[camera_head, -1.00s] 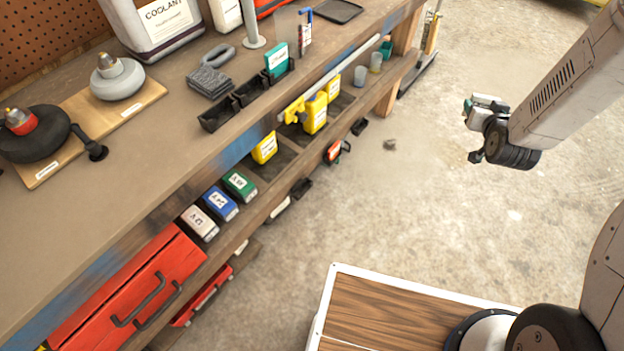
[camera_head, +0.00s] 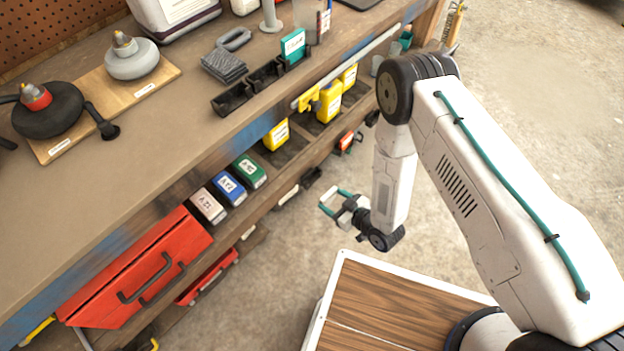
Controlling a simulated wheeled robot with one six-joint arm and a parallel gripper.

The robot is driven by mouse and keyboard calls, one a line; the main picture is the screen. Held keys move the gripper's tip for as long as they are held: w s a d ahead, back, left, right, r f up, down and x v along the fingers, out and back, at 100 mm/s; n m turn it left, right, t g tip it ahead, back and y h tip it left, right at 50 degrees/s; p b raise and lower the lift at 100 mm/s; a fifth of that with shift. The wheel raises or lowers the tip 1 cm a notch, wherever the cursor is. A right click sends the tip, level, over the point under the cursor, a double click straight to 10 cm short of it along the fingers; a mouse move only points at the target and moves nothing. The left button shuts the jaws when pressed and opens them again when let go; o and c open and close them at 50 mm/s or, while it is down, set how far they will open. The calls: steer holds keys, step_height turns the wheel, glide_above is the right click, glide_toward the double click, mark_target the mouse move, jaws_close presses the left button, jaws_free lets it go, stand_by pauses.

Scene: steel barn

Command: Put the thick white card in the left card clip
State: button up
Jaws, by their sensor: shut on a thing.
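My gripper (camera_head: 332,203) hangs low in front of the bench, left of my forearm, with its teal-edged fingers pointing left toward the lower shelf. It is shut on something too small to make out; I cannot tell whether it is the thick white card. A row of black open holders stands on the bench top: a left one (camera_head: 231,102), a middle one (camera_head: 265,76) and a right one with a teal labelled pack (camera_head: 293,45) in it. I cannot tell whether these are the card clips. My gripper is lower than these holders and to their right, well apart from them.
The lower shelf holds white (camera_head: 208,205), blue (camera_head: 230,187) and green (camera_head: 250,170) labelled packs, and yellow ones (camera_head: 329,103). A red drawer (camera_head: 135,270) is at the lower left. The bench top (camera_head: 165,135) has bare room. Open floor (camera_head: 520,130) lies right.

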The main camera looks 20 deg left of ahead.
steer(key=shift+n+g+y, duration=0.3)
steer(key=shift+n+g, duration=0.1)
steer(key=shift+w+a+f, duration=1.1)
steer(key=shift+w+a, duration=0.5)
steer(key=shift+w, duration=0.15)
steer(key=shift+w+a+f, duration=1.15)
steer(key=shift+w+a, duration=0.5)
steer(key=shift+w, duration=0.15)
steer(key=shift+w+a+f, duration=1.1)
steer(key=shift+w+a, duration=0.5)
steer(key=shift+w, duration=0.15)
steer(key=o, duration=0.9)
steer(key=shift+f, duration=0.15)
steer(key=shift+o, duration=0.2)
steer(key=shift+r, duration=0.2)
steer(key=v, duration=1.2)
